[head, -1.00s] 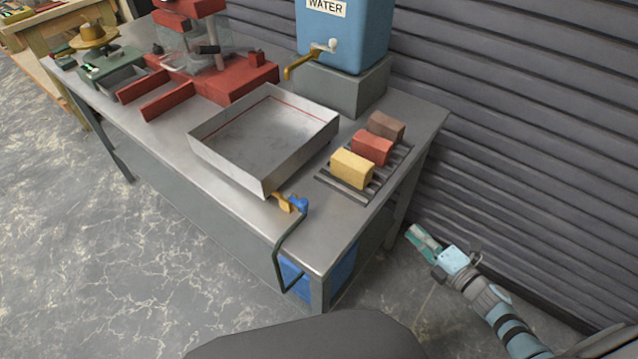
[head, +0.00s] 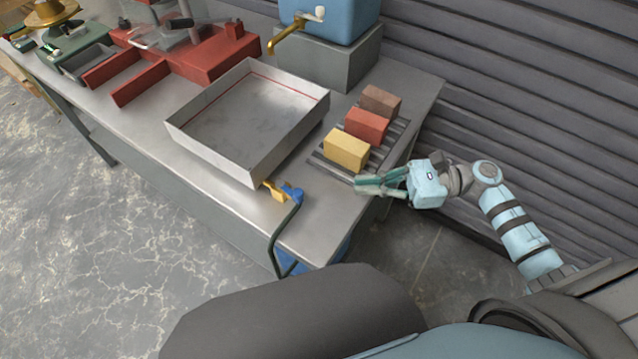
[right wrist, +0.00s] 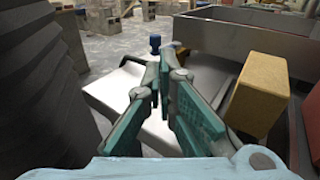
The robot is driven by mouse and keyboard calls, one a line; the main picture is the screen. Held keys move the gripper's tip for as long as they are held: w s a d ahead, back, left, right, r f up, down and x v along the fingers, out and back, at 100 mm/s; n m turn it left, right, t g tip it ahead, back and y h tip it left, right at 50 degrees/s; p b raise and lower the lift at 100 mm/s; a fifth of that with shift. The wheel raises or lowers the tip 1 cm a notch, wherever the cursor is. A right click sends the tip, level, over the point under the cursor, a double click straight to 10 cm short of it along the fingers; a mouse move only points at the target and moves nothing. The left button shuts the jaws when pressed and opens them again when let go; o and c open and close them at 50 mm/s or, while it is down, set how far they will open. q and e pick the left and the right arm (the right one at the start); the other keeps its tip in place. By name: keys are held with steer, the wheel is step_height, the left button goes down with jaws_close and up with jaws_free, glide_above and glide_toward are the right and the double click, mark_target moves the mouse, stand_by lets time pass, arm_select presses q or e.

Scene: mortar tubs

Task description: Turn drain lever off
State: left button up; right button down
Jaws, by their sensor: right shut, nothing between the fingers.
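The drain lever (head: 293,194) is blue and sits on a brass drain valve (head: 273,189) at the near corner of the metal tray (head: 236,162). A dark green hose (head: 275,245) runs down from it over the table edge. My right gripper (head: 360,184) is shut and empty at the table's right edge, right of the lever and apart from it. In the right wrist view the lever (right wrist: 154,44) shows small beyond the fingertips (right wrist: 162,62). My left gripper is not in view.
Yellow (head: 346,150), red (head: 367,125) and brown (head: 381,102) blocks stand on a slatted grate beside the gripper. A blue water tank (head: 345,20) with a brass tap (head: 287,35) stands behind. Bare tabletop (head: 325,205) lies between gripper and lever.

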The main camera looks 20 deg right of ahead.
steer(key=p, duration=0.2)
glide_toward(289, 188)
steer(key=a+r, duration=0.1)
steer(key=s+a+r, duration=0.1)
steer(key=a, duration=0.1)
steer(key=shift+s+a, duration=0.1)
steer(key=shift+a, duration=0.15)
steer(key=shift+a+f, duration=0.1)
steer(key=shift+a, duration=0.4)
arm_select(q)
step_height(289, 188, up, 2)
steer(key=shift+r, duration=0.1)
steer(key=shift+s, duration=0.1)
arm_select(e)
steer(key=shift+a+m, duration=0.1)
steer(key=shift+m, duration=0.2)
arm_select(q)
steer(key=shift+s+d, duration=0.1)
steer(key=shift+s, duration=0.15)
arm_select(e)
steer(key=shift+s+t, duration=0.15)
steer(key=shift+t, duration=0.35)
steer(key=shift+a+m+t+h, duration=0.2)
steer(key=shift+m+t+h, duration=0.1)
steer(key=shift+m+t, duration=0.15)
